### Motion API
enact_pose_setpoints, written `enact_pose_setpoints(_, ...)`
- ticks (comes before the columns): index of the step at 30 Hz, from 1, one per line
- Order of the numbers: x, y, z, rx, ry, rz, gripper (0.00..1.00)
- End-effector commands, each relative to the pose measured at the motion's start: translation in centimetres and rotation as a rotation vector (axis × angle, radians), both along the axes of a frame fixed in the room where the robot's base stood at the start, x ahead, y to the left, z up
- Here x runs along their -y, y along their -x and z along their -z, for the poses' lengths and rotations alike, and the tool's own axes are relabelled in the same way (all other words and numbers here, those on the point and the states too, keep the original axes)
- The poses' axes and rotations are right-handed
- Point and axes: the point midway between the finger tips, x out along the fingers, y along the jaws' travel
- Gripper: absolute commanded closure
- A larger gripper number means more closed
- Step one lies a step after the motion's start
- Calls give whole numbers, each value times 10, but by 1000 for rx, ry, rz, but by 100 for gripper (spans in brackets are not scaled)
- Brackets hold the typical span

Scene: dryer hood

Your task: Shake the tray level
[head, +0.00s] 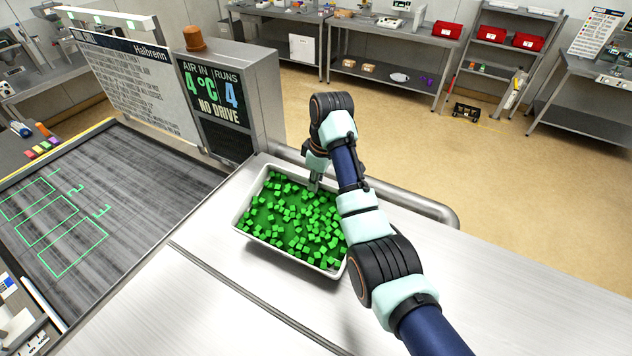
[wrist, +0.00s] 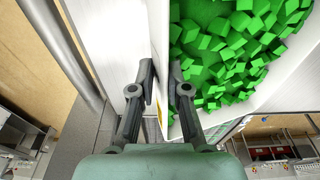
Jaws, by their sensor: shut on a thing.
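A white rectangular tray (head: 287,259) is at the near end of the pale metal bench, below the display box. I cannot tell whether it rests flat or is slightly raised. Many small green cubes (head: 290,222) lie loose in it over a green floor, unevenly, with some bare patches. My gripper (head: 315,183) is at the tray's far long side. In the wrist view my gripper (wrist: 162,78) is shut on the tray's white wall (wrist: 159,30), one finger on each side. The cubes (wrist: 235,45) show right of that wall. My arm hides the tray's right end.
A grey rail (head: 420,205) runs along the bench's far edge. A dark belt (head: 120,195) with green outlines lies left. The bench (head: 480,285) is clear at right.

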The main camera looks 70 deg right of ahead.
Motion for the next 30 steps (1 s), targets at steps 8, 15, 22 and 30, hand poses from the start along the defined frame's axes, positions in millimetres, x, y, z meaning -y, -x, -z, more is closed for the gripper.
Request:
enact_pose_setpoints(8,0,0,-1,2,1,-1,100)
enact_pose_setpoints(15,0,0,-3,2,1,-1,100)
enact_pose_setpoints(22,0,0,-16,2,1,-1,100)
enact_pose_setpoints(30,0,0,-22,2,1,-1,100)
